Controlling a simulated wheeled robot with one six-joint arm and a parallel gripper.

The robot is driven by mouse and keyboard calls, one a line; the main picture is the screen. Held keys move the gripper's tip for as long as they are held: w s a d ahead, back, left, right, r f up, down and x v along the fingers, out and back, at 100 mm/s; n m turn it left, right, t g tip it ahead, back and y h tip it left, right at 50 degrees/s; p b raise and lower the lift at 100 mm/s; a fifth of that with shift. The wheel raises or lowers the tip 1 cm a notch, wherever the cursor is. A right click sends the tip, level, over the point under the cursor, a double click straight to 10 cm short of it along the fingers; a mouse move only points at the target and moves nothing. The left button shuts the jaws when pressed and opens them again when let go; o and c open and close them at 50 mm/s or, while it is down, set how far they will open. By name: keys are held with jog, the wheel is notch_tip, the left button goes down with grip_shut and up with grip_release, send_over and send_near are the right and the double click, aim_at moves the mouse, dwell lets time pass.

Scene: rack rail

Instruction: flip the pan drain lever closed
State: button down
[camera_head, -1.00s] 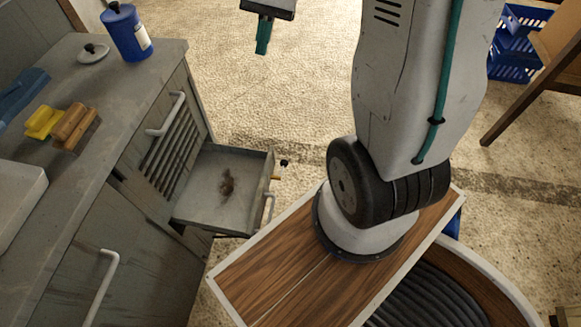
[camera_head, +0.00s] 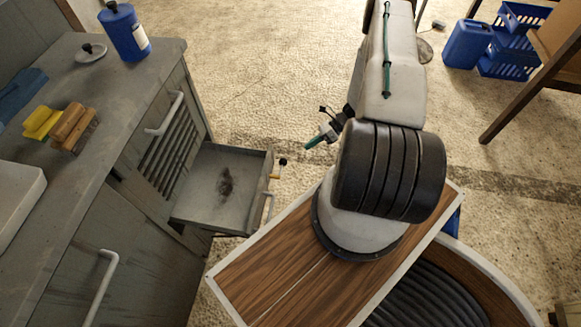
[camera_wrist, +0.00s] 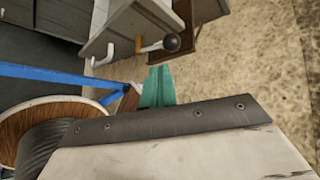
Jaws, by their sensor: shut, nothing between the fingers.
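The drain pan (camera_head: 207,190) is a grey, drawer-like tray pulled out from the cabinet, with a dark stain on its floor. On its right front side is the drain lever (camera_head: 281,163), a small arm with a dark round knob.
A white handle (camera_head: 269,207) stands on the pan's front. The grey counter (camera_head: 110,95) holds a blue bottle (camera_head: 126,32), a lid and brushes. Blue crates (camera_head: 509,55) and a blue canister (camera_head: 467,44) stand at the far right. The floor beyond the pan is clear.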

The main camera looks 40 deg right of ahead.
jog(key=s+a+f+m+t, duration=0.1)
jog(key=s+a+f+m, duration=0.2)
jog(key=f, duration=0.5)
jog(key=s+f+x, duration=0.1)
jog(key=x, duration=0.8)
jog(key=shift+w+d+r, duration=0.3)
jog(key=shift+w+r, duration=0.4)
jog(key=shift+r, duration=0.1)
jog(key=shift+w+d+r, duration=0.3)
jog(key=shift+w+r, duration=0.4)
jog(key=shift+r, duration=0.15)
jog(key=shift+d, duration=0.1)
